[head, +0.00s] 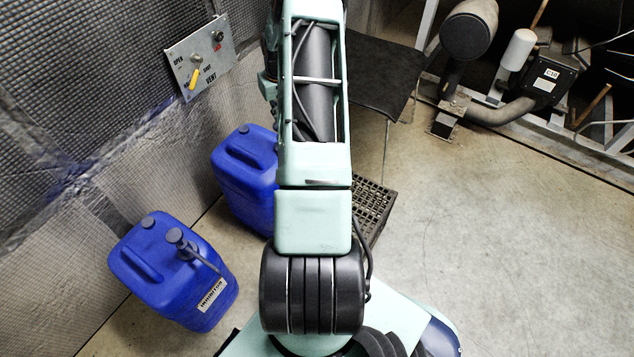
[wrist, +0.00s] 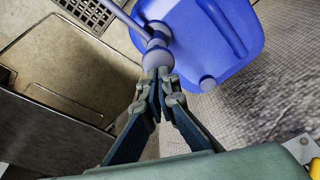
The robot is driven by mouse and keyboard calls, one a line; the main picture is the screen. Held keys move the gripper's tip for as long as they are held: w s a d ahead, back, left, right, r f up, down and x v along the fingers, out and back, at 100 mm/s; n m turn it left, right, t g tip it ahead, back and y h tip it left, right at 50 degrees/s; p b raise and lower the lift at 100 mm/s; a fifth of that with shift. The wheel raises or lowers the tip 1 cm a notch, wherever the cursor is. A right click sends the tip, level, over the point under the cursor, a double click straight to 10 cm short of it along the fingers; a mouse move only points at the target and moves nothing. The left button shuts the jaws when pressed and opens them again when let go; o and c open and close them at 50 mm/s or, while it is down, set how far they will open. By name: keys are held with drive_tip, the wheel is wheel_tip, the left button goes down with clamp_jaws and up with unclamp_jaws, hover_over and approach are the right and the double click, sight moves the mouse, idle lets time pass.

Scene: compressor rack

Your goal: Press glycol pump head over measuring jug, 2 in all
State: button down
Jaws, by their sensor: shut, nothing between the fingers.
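In the wrist view a blue canister (wrist: 195,35) has a grey-blue pump head (wrist: 157,58) with a thin spout (wrist: 118,15) running to the upper left. My gripper (wrist: 159,76) is shut and empty, its fingertips right at the pump head; I cannot tell whether they touch it. In the head view a blue canister (head: 238,183) stands by the wall, partly hidden behind my arm, its pump out of sight. My gripper cannot be made out there. I cannot make out a measuring jug in either view.
A second blue canister (head: 170,275), labelled INHIBITOR, stands at lower left with its own pump (head: 180,240). A dark slotted crate (head: 375,205) is on the floor right of my arm. A vent panel (head: 201,57) hangs on the wall. The floor at right is clear.

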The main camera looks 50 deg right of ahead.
wheel_tip(320, 180, up, 6)
drive_tip(key=p, duration=0.3)
idle(0.7)
